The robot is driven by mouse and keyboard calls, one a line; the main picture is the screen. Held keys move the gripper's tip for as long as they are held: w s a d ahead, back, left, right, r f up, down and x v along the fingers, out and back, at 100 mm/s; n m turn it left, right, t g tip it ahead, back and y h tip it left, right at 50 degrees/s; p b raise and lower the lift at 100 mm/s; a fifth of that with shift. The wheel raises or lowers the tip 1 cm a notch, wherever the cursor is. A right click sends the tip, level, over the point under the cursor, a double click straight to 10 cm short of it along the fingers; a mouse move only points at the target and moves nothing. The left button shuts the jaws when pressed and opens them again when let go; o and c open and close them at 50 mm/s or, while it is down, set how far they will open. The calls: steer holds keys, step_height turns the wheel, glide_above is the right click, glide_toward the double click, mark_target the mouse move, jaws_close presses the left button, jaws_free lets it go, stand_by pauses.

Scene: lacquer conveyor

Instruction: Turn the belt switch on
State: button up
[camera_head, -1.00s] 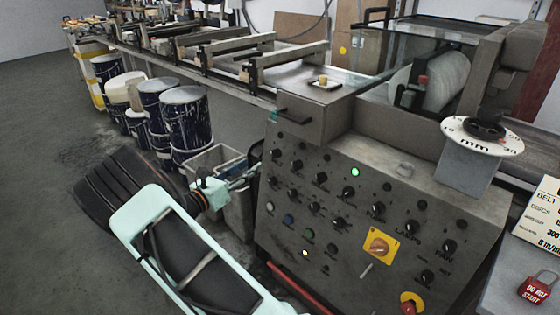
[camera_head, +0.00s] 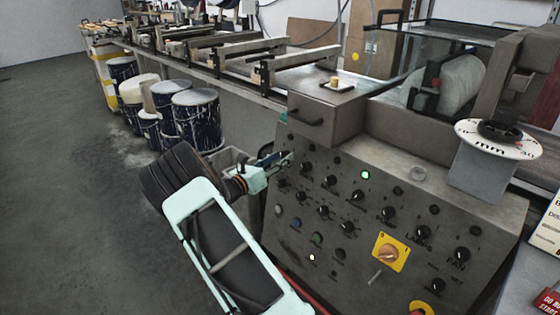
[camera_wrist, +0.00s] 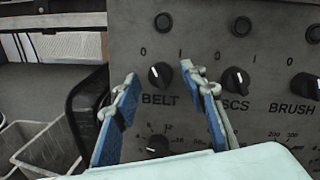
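The belt switch (camera_wrist: 160,75) is a black round knob with a white pointer line, above the label BELT in the wrist view. Its pointer leans up and left, toward the 0 mark. My gripper (camera_wrist: 158,76) is open, with one blue-padded finger on each side of the knob in the picture. I cannot tell whether the fingers touch it or are still short of the panel. In the head view my gripper (camera_head: 283,160) is at the upper left of the grey control panel (camera_head: 290,245) and hides the belt switch there.
To the right are the DISCS knob (camera_wrist: 236,80) and the BRUSH knob (camera_wrist: 304,86). A dial (camera_wrist: 158,146) lies below the belt switch. A green lamp (camera_head: 365,175) is lit. Paint buckets (camera_head: 196,118) stand left of the panel, and a grey bin (camera_wrist: 50,148) is at lower left.

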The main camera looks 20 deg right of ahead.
jaws_close()
stand_by(0.3)
